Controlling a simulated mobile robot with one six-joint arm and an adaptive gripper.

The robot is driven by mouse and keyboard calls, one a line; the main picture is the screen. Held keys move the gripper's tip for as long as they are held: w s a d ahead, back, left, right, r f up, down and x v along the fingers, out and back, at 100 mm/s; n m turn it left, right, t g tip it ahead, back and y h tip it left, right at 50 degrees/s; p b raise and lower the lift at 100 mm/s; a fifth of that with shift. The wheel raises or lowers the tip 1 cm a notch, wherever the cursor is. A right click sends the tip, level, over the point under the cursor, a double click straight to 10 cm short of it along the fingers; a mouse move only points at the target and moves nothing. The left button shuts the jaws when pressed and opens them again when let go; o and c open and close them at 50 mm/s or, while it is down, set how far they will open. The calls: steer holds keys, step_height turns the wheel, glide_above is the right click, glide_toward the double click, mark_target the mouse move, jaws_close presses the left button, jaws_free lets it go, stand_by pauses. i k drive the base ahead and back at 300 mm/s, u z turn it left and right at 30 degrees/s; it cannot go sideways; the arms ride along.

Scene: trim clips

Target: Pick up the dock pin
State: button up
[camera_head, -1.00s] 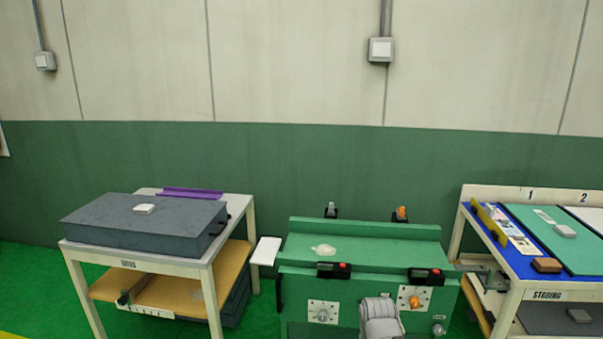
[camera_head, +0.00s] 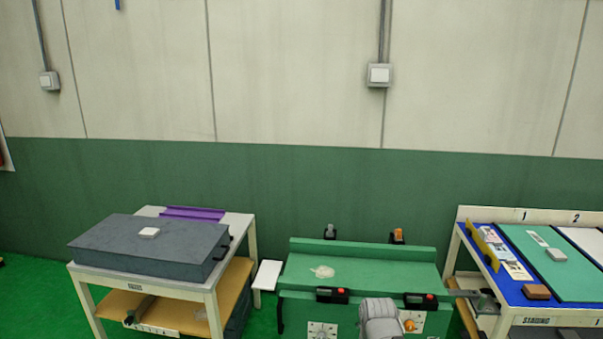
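I cannot pick out the dock pin with certainty. The green bench (camera_head: 362,268) in the lower middle carries small fittings: an orange-topped one (camera_head: 397,236) and a grey one (camera_head: 330,231) at its back edge, and an orange knob (camera_head: 409,325) on its front. Which of these, if any, is the dock pin is unclear. A grey rounded part at the bottom centre looks like a link of my arm and hides part of the bench front. My gripper's fingers do not show.
Left stands a table (camera_head: 243,226) with a dark grey block (camera_head: 180,252), a white piece (camera_head: 149,233) and a purple channel (camera_head: 193,213). Right stands a staging table (camera_head: 574,316) with a green panel (camera_head: 520,247) and small blocks. Green floor (camera_head: 263,318) shows between left table and bench.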

mark_target(482, 300)
steer(key=k, duration=1.3)
steer(key=z, duration=0.3)
steer(key=i, duration=0.7)
steer(key=z, duration=0.7)
steer(key=i, duration=1.3)
steer(key=u, duration=0.2)
